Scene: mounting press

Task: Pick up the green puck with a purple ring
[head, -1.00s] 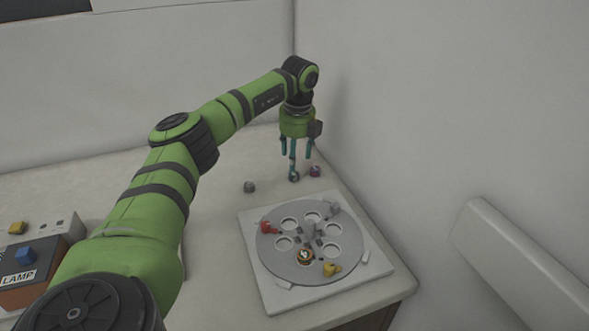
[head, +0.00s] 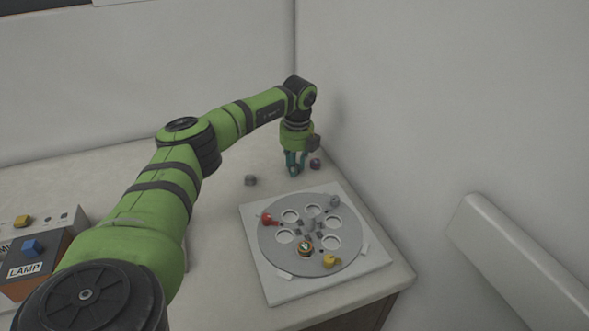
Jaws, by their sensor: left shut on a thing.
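My left gripper (head: 294,168) is low over the table behind the round plate, its teal fingers pointing down. It is shut on a small puck (head: 294,171) between the fingertips. The fingers cover most of this puck; it looks greenish-dark, and I cannot make out a purple ring at this size. A second puck with purple and reddish tones (head: 315,164) stands just right of the gripper, close to the fingers. A grey puck (head: 250,181) stands apart to the left. My right gripper is not in view.
A grey round plate with several holes (head: 270,250) sits on a white square base (head: 262,275) in front. It carries red, yellow, grey and brass-coloured parts. A box labelled LAMP with a blue button (head: 32,247) is at left. Walls stand behind and right.

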